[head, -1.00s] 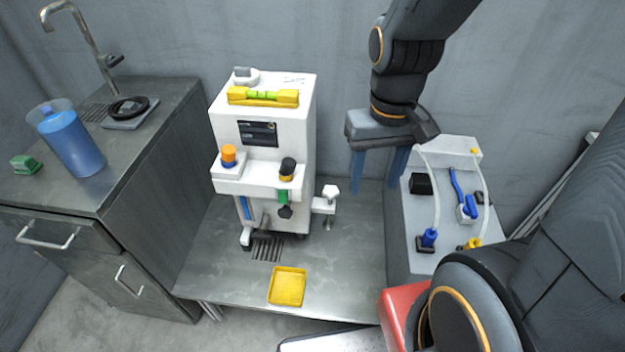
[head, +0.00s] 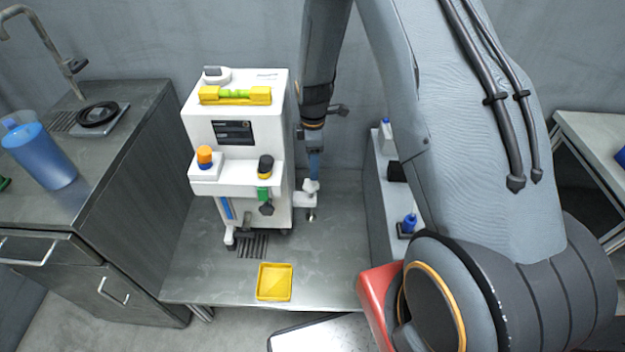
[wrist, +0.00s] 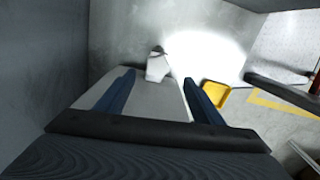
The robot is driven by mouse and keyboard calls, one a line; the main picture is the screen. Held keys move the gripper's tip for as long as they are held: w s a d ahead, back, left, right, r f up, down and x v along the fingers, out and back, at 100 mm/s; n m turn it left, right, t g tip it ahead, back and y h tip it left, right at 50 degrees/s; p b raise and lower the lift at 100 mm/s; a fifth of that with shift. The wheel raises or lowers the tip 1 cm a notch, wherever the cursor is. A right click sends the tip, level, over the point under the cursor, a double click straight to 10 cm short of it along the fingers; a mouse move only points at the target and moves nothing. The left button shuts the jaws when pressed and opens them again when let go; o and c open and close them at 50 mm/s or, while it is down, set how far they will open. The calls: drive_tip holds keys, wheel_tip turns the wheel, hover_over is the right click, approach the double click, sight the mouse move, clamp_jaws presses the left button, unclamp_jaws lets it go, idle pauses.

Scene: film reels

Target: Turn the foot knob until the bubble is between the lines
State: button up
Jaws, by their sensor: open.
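The white machine (head: 236,130) stands on the metal bench. A yellow level (head: 236,96) with a green vial lies on its top; the bubble's place against the lines is too small to tell. The white foot knob (head: 310,187) sits on a bracket at the machine's lower right side, above a small foot. My gripper (head: 314,172) points down just above the knob, with its blue fingers seen edge-on. In the wrist view, my gripper (wrist: 160,85) is open and empty, and the knob (wrist: 157,68) shows in line with the gap between the fingertips; contact cannot be told.
A yellow tray (head: 274,282) lies on the bench before the machine. A counter with a blue jug (head: 40,155) stands left. A grey unit with a blue-capped fitting (head: 409,222) is partly hidden behind my arm at right. A red block (head: 379,300) is at the front right.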

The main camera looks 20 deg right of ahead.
sight(312, 183)
drive_tip(key=shift+w+f+n, duration=0.2)
drive_tip(key=shift+f+n, duration=0.1)
drive_tip(key=shift+f, duration=0.55)
drive_tip(key=shift+f+p, duration=0.5)
drive_tip(key=shift+f, duration=3.2)
drive_tip(key=c, duration=1.1)
drive_tip(key=shift+o, duration=0.2)
drive_tip(key=shift+m+b, duration=0.5)
drive_tip(key=shift+m, duration=1.7)
drive_tip(key=o, duration=1.1)
drive_tip(key=shift+c, duration=0.2)
drive_tip(key=shift+r, duration=0.1)
